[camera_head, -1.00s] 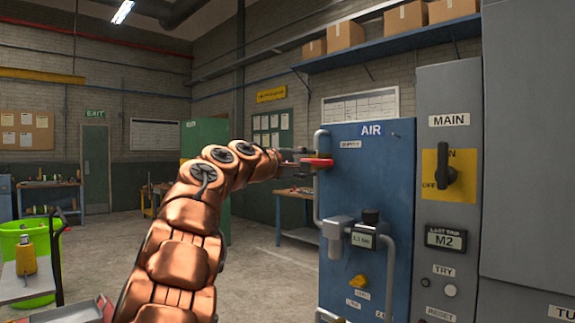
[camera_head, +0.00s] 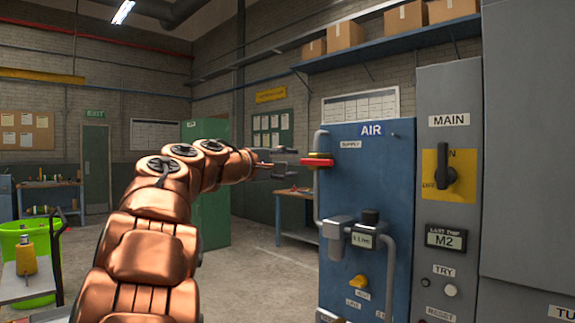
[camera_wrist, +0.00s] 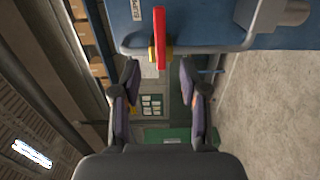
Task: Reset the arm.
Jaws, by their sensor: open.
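My gripper (camera_head: 279,163) is at the end of my copper-coloured arm, left of the blue AIR panel (camera_head: 351,205). It is open and empty, with its two fingers apart. In the wrist view my gripper (camera_wrist: 158,85) has its fingers spread, and the red valve handle (camera_wrist: 160,38) lies ahead of the gap, beyond the fingertips. In the head view the red handle (camera_head: 316,162) sits on the supply pipe beside the panel's SUPPLY label, just right of the fingertips. The gap looks small.
A gauge unit (camera_head: 362,238) and pipes stick out from the AIR panel. A cart with a yellow bottle (camera_head: 26,260) stands left. Open floor lies between.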

